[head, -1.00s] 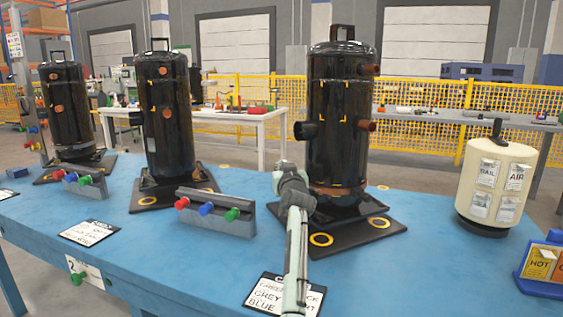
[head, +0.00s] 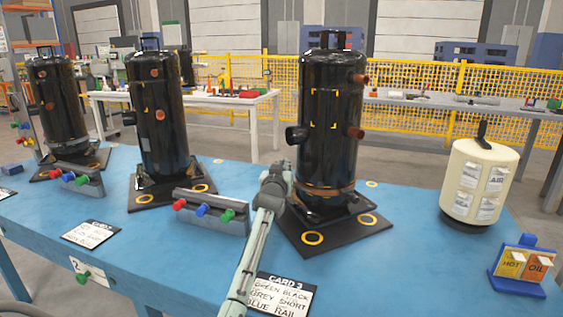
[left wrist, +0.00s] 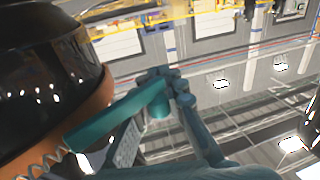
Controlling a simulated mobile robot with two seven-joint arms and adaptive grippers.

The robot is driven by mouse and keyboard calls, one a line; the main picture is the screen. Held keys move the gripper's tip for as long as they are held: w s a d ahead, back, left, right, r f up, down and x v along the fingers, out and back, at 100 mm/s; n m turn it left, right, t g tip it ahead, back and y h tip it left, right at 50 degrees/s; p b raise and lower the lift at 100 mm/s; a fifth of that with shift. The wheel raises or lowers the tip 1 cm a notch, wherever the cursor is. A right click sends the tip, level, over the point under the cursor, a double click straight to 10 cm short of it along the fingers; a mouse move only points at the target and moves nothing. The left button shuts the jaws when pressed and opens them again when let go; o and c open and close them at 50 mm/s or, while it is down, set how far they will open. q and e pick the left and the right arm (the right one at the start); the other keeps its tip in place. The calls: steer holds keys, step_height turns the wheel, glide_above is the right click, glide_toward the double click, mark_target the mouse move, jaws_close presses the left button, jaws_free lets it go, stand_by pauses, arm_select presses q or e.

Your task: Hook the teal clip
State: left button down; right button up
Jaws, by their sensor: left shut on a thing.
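The teal clip (left wrist: 118,116) is a straight teal bar in the left wrist view, with a coiled wire (left wrist: 40,160) near its lower left end. My left gripper (left wrist: 168,88) is shut on its upper right end. The bar slants beside the copper-coloured band (left wrist: 85,112) of a black compressor; whether they touch I cannot tell. In the head view my left gripper (head: 276,178) is at the lower left of the nearest black compressor (head: 330,130), close to its copper band (head: 326,192). The clip is too small to make out there. My right gripper is out of view.
The compressor stands on a black base plate (head: 345,238) on a blue table (head: 150,262). A grey rack (head: 208,212) with red, blue and green plugs is left of my arm. A cream canister (head: 478,185) and a HOT/OIL holder (head: 523,268) stand right. Two more compressors stand left.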

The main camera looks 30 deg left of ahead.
arm_select(q)
steer(key=shift+r, duration=0.1)
steer(key=c, duration=1.6)
jaws_free()
steer(key=shift+c, duration=0.2)
steer(key=v, duration=1.2)
